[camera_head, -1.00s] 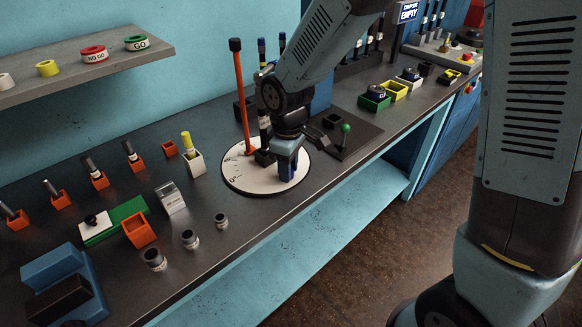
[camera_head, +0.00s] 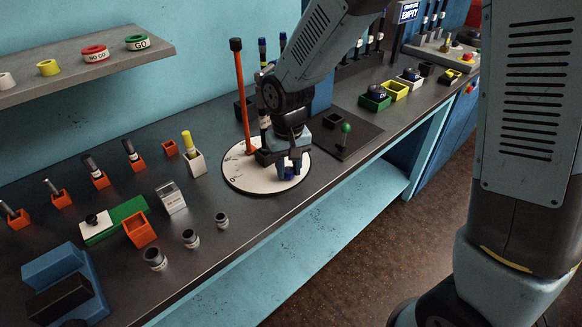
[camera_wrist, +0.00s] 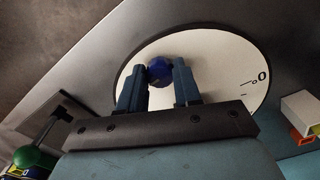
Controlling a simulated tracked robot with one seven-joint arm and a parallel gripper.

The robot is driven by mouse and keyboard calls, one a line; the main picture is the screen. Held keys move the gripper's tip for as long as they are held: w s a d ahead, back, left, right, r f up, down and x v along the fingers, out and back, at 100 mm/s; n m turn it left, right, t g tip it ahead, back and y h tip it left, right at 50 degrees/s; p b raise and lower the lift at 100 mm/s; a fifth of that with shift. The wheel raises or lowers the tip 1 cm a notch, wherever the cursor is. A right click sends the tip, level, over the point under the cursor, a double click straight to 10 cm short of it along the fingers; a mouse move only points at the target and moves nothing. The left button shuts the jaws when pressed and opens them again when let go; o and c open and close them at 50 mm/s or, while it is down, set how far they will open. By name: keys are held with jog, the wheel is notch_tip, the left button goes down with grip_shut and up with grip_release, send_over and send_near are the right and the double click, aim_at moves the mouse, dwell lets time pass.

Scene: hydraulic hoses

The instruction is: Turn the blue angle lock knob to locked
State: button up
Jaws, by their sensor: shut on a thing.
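The blue angle lock knob (camera_head: 289,176) stands on the round white dial plate (camera_head: 245,178), on the bench. It also shows in the wrist view (camera_wrist: 159,70), where its round top sits between my two fingertips. My gripper (camera_head: 289,168) is over the dial, pointing down, with its fingers on either side of the knob. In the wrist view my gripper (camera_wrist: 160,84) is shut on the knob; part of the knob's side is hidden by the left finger. The dial has a "0" and tick marks near its edge.
An orange upright lever (camera_head: 240,100) with a black tip rises from the dial's back left. A green-knobbed lever (camera_head: 346,128) stands on a dark plate to the right. A white holder with a yellow-topped piece (camera_head: 195,162) stands left of the dial. The front bench edge is close.

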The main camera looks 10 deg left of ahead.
aim_at(288, 170)
jog(key=shift+w+a+r+m, duration=0.1)
jog(key=shift+a+r+m, duration=0.05)
jog(key=shift+m, duration=0.25)
jog(key=o, duration=0.7)
jog(key=shift+c, duration=0.2)
jog(key=o, duration=0.4)
notch_tip(288, 170, up, 14)
jog(key=shift+f, duration=0.25)
